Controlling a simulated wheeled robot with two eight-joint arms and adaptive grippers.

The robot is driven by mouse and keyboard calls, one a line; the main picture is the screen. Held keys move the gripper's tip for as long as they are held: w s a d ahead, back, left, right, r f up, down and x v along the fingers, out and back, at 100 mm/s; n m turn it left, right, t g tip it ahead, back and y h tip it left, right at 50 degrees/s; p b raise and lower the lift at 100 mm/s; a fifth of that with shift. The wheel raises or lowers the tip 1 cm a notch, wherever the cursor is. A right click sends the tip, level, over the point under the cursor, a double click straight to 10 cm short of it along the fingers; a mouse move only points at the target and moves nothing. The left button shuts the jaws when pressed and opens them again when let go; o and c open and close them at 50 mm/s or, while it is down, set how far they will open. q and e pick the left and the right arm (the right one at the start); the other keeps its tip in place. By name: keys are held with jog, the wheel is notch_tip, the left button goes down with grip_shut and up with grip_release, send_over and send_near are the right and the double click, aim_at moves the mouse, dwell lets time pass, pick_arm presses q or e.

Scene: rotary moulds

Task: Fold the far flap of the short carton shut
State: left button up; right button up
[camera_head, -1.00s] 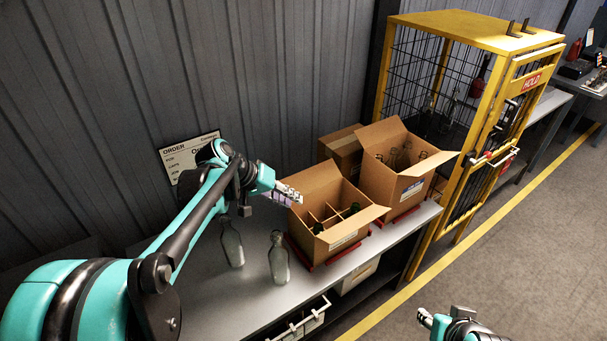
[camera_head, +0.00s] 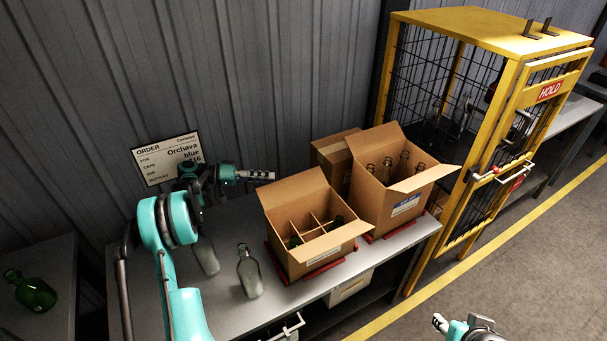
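The short carton (camera_head: 326,252) is an open cardboard box with dividers and dark green bottles inside. Its far flap (camera_head: 293,190) stands up, leaning back, and its near flap (camera_head: 336,240) sticks outward. My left gripper (camera_head: 268,176) is beside the far flap's upper left corner, near the wall. Its fingers look close together, but their gap is too small to judge. Contact with the flap cannot be told. My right gripper (camera_head: 438,322) is low at the bottom edge, over the floor and away from the carton; its finger opening is unclear.
A taller open carton (camera_head: 405,207) with several bottles stands right of the short one, with a brown box (camera_head: 332,152) behind. Two clear bottles (camera_head: 248,272) stand on the grey table (camera_head: 225,312). The order sign (camera_head: 166,160) is on the wall. A yellow cage (camera_head: 470,22) stands at right.

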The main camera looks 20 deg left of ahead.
aim_at(287, 179)
pick_arm(q)
jog(key=b+x, duration=0.2)
jog(key=x, duration=0.5)
jog(key=shift+w+d, duration=0.1)
jog(key=shift+d, duration=0.15)
